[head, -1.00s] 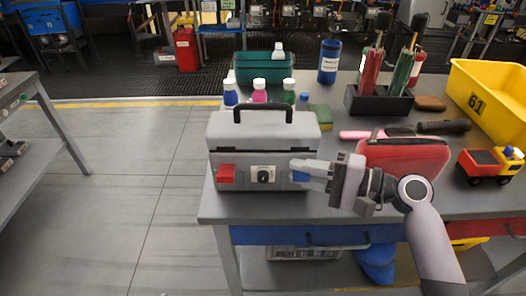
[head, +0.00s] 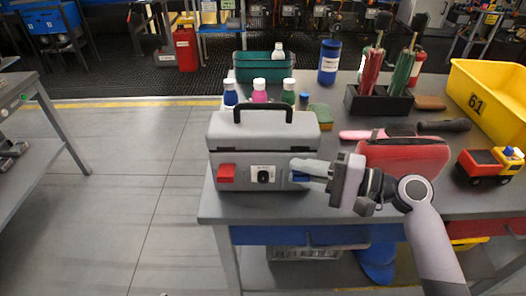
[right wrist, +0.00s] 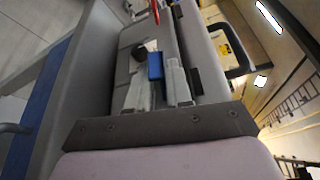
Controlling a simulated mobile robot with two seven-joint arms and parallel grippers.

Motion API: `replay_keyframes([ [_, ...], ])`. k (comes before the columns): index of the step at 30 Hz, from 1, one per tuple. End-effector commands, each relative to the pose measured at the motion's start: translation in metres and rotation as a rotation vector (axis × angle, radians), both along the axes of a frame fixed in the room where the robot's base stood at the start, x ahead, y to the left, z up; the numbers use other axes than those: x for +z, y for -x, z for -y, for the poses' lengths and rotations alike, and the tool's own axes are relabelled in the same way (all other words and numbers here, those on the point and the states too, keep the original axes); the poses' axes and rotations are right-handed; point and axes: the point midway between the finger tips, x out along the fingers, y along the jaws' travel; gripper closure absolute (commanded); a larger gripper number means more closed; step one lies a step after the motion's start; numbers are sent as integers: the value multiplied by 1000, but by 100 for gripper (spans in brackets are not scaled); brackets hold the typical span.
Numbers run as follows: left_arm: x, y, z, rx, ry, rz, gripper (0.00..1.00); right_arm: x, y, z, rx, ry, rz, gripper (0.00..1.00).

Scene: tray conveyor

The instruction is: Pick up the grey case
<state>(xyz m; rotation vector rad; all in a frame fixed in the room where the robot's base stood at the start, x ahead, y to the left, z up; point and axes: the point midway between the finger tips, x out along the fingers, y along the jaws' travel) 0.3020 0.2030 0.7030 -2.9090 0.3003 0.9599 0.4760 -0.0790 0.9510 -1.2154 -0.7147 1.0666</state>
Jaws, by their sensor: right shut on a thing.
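The grey case (head: 238,148) stands upright and closed at the front left of the table, its black handle (head: 290,112) on top. Its front has a red latch (head: 226,173) at left, a black round knob in the middle and a blue latch (head: 301,177) at right. My right gripper (head: 299,172) reaches in from the right and is shut on the blue latch. In the right wrist view the blue latch (right wrist: 155,66) lies between the fingertips (right wrist: 160,80), against the case (right wrist: 128,60). My left gripper is not in view.
A red case (head: 405,158) lies close behind my right gripper. Bottles (head: 259,92) and a green bin (head: 263,66) stand behind the grey case. A toy truck (head: 490,168) and yellow bin (head: 490,90) are at right. The table's front edge is close to the case.

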Motion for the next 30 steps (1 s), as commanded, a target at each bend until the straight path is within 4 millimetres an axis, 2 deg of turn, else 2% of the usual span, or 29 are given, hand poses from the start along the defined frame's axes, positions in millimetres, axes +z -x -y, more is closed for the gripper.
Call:
replay_keyframes([
  [13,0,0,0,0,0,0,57,5,-1,0,-1,-4,6,100],
  [17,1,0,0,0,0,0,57,12,-1,0,0,-3,7,100],
  [23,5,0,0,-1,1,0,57,41,0,0,1,-3,12,100],
  [30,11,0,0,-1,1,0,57,106,0,0,0,-5,18,100],
])
